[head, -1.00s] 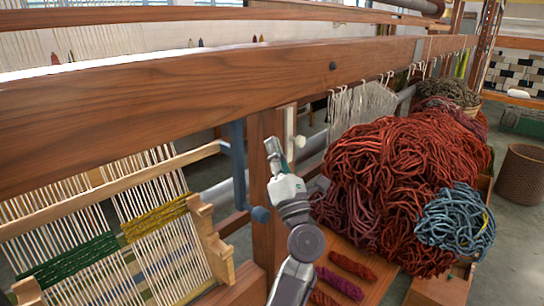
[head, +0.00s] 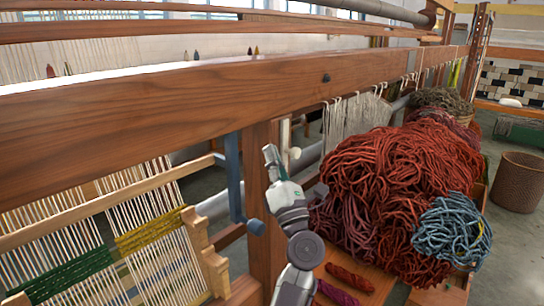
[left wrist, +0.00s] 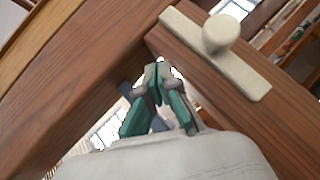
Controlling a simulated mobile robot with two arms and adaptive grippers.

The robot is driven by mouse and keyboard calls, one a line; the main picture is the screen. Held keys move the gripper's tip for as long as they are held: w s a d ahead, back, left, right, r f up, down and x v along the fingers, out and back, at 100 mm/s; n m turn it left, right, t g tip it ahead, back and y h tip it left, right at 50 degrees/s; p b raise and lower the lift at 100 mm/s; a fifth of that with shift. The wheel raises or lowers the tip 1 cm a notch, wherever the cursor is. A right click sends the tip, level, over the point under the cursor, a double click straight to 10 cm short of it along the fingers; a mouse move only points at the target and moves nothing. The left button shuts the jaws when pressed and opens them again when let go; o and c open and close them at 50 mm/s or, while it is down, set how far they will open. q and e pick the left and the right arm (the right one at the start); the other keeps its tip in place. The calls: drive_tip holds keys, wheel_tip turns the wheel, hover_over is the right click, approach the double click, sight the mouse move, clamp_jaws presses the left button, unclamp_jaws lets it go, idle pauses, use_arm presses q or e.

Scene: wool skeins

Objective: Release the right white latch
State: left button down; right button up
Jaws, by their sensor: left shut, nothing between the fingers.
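The white latch (head: 285,136) is a pale upright plate with a round knob (head: 295,153) on the loom's wooden post (head: 260,205). In the left wrist view the latch plate (left wrist: 247,74) lies diagonally on the wood, its round knob (left wrist: 221,34) standing out at upper right. My left gripper (head: 269,153) points up in front of the post, just left of the knob. In the left wrist view its green-sided fingers (left wrist: 158,76) are closed together and empty, apart from the knob and plate. My right gripper is not in view.
A thick wooden beam (head: 150,115) crosses above the gripper. A blue lever (head: 235,180) with a round end hangs left of the post. A big heap of red wool (head: 400,175) and a blue skein (head: 452,228) fill the right side.

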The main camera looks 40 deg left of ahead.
use_arm(q)
drive_tip(key=v, duration=1.2)
